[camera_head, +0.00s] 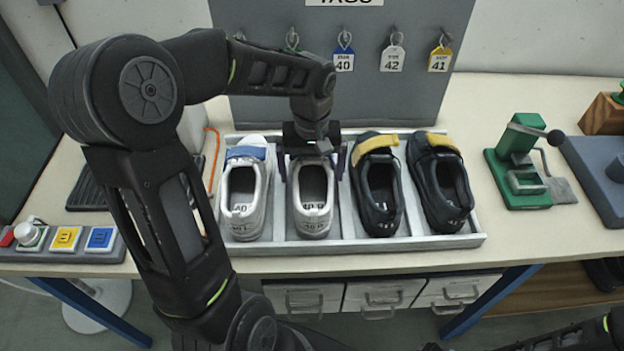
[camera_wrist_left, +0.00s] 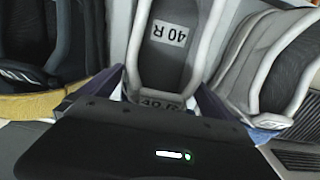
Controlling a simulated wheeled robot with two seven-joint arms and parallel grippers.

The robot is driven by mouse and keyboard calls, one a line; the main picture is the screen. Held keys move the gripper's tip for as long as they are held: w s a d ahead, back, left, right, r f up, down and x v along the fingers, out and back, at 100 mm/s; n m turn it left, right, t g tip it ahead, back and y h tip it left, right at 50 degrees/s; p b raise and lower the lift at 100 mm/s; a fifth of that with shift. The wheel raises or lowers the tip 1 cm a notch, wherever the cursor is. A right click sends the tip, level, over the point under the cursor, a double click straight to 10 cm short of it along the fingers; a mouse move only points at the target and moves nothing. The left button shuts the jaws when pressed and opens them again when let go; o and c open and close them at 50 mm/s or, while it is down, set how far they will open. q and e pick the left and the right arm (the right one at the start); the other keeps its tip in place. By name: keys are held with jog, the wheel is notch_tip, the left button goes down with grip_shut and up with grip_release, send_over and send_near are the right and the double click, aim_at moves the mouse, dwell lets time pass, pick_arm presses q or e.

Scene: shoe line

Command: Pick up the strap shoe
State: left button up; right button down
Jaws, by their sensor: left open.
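Four slots of a grey tray (camera_head: 380,244) hold shoes with straps. The second shoe from the left is white, marked 40 R (camera_head: 313,212); my left gripper (camera_head: 312,160) is open above its far end, one finger on each side. In the left wrist view this white shoe (camera_wrist_left: 168,55) lies between the fingers (camera_wrist_left: 170,88); whether they touch it I cannot tell. Its strap is hidden under my gripper. A white shoe with a blue strap (camera_head: 242,205) is to its left. Two dark shoes with yellow straps (camera_head: 380,195) (camera_head: 446,190) are to its right. My right gripper is out of view.
A grey board with hanging size tags (camera_head: 393,58) stands behind the tray. A green hand press (camera_head: 518,165) is right of it. A button panel (camera_head: 68,240) is at the left edge. Bare bench lies between the tray and press.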

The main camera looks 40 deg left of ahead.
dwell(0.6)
pick_arm(q)
jog(key=c, duration=1.6)
